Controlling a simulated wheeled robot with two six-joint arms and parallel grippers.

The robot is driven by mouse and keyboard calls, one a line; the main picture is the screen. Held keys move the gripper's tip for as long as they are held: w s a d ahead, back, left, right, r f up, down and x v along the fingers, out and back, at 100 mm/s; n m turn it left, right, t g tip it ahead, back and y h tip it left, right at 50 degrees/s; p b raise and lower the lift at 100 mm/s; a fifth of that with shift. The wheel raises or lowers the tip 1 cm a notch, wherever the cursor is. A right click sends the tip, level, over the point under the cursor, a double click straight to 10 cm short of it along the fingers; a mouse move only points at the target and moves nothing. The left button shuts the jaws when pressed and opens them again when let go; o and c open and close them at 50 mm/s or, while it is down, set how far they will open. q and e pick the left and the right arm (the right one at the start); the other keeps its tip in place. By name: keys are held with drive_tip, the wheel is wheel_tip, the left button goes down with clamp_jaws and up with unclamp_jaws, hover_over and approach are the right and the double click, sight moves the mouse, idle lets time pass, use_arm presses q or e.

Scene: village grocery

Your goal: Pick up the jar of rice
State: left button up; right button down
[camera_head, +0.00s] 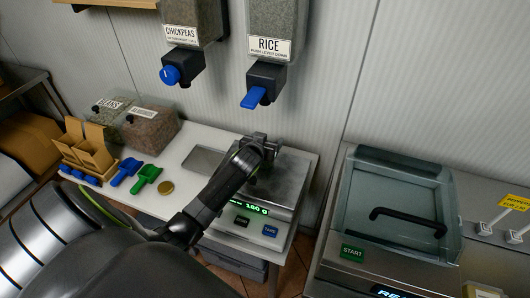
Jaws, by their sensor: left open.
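My left arm reaches in from the lower left, and its dark gripper (262,148) is over the back of the scale (287,190). The gripper is open. I cannot make out a jar of rice; the gripper and wrist cover part of the scale's plate, and anything behind them is hidden. The scale's green display reads about 180 g. The rice dispenser (270,45), with a blue lever, hangs on the wall above the scale. My right gripper is not in view.
The white table (205,137) also holds a grey tray (204,160), a green scoop (146,178), a blue scoop (126,172), two bins and cardboard boxes (88,148). A chickpeas dispenser (181,40) hangs left of the rice. A clear-lidded machine (400,205) stands at right, beyond a gap.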

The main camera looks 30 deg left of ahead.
use_arm(q)
drive_tip(key=shift+c, duration=0.4)
drive_tip(key=c, duration=1.3)
drive_tip(key=shift+c, duration=0.2)
drive_tip(key=shift+r, duration=0.15)
